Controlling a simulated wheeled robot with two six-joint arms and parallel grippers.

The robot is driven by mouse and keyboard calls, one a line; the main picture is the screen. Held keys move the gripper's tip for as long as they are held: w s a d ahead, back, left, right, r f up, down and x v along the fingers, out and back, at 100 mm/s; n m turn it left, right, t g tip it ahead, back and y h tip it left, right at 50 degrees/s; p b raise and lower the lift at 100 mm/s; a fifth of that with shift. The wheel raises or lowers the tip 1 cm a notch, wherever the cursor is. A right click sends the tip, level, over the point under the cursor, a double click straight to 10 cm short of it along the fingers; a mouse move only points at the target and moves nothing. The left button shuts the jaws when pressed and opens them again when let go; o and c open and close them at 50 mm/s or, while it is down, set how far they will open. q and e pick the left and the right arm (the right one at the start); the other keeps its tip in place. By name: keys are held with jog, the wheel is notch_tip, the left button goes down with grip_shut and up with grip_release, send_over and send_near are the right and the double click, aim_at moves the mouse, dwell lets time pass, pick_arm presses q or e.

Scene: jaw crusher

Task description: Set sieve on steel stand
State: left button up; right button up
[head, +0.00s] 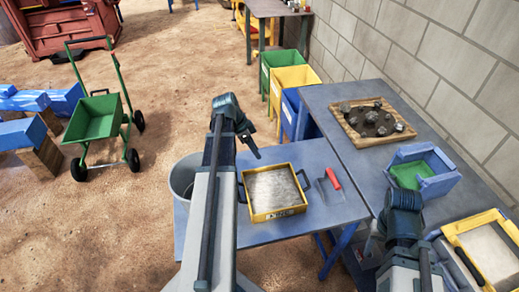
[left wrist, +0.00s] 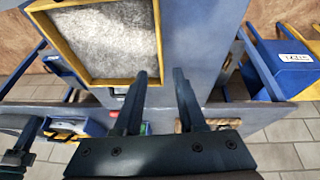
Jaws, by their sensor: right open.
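A yellow-framed square sieve (head: 275,192) with a grey surface and dark side handles lies on the blue-grey table. It also shows at the upper left of the left wrist view (left wrist: 107,40). A second yellow-framed tray (head: 490,252) with a pale grey surface is at the lower right. I cannot tell which thing is the steel stand. My left gripper (head: 257,155) is above the table's far edge, just beyond the sieve, apart from it. Its two fingers (left wrist: 160,82) are apart with nothing between them. My right gripper (head: 373,243) is open, partly hidden by its arm near the right table.
A red-handled tool (head: 332,180) lies right of the sieve. A wooden tray of rocks (head: 371,123) and a blue bin with green inside (head: 423,172) stand on the right table. A grey bucket (head: 183,180) is left. Green, yellow and blue bins stand behind.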

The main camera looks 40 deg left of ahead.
pick_arm(q)
jog(key=shift+s+a+r, duration=0.2)
jog(key=shift+r, duration=0.35)
pick_arm(e)
jog(key=shift+r, duration=0.55)
pick_arm(q)
jog(key=d+f+n+g+y, duration=0.1)
jog(key=d+g, duration=0.2)
jog(key=d, duration=1.7)
jog(key=s+d+n+y, duration=0.1)
jog(key=s+d, duration=0.3)
jog(key=d, duration=0.5)
jog(key=s+d+n+y, duration=0.2)
jog(key=s+d, duration=0.3)
jog(key=d, duration=0.4)
jog(key=shift+s+f+y, duration=0.3)
jog(key=shift+y, duration=0.2)
